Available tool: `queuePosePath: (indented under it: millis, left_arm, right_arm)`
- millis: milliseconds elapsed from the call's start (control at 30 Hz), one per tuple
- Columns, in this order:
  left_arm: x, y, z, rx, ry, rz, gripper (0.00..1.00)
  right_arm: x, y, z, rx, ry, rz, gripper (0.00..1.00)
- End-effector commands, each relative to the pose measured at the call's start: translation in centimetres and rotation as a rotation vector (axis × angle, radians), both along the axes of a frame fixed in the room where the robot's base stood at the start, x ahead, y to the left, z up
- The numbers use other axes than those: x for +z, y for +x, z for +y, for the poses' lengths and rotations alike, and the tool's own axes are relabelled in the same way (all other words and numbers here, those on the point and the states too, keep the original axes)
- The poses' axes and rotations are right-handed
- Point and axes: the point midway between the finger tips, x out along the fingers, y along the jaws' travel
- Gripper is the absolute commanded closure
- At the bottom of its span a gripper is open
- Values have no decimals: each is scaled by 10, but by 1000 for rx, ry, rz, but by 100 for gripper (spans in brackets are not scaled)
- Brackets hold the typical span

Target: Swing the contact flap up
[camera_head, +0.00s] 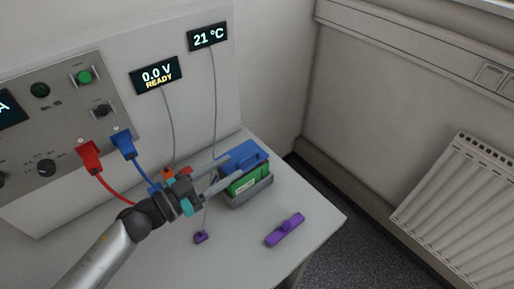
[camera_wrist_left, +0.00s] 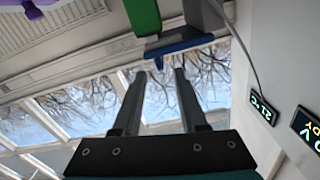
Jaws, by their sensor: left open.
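The blue contact flap (camera_head: 246,154) is at the back of a grey cradle (camera_head: 250,197) that holds a green battery block (camera_head: 249,184). In the left wrist view the blue flap (camera_wrist_left: 180,46) lies just beyond my fingertips, with the green block (camera_wrist_left: 143,15) above it. My left gripper (camera_head: 233,168) reaches in from the left, its fingers spread at the cradle's left side. Whether a finger touches the flap is unclear. My right gripper is out of view.
A purple bar with a knob (camera_head: 285,230) and a small purple clip (camera_head: 201,237) lie on the white table (camera_head: 260,265). A panel (camera_head: 68,118) with red and blue plugs stands behind. Cables hang from two displays. A radiator (camera_head: 465,215) is at right.

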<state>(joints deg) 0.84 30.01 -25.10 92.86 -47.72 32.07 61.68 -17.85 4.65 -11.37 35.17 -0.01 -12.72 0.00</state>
Motion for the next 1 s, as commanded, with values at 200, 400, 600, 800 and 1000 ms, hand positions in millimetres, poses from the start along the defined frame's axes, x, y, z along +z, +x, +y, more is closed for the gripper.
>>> queuePosePath:
  millis: [200, 400, 600, 800, 1000]
  left_arm:
    - [1, 29, -40, -1, -3, -2, 58]
    - [0, 46, -64, 0, -1, -1, 58]
    - [0, 53, -73, 1, 0, 1, 58]
    - [0, 53, -74, 0, 1, 1, 58]
    - [0, 53, -74, 0, 1, 1, 72]
  right_arm:
    - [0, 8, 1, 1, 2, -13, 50]
    - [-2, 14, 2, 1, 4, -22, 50]
    - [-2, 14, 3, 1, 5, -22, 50]
    - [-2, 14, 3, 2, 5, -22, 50]
    - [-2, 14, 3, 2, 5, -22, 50]
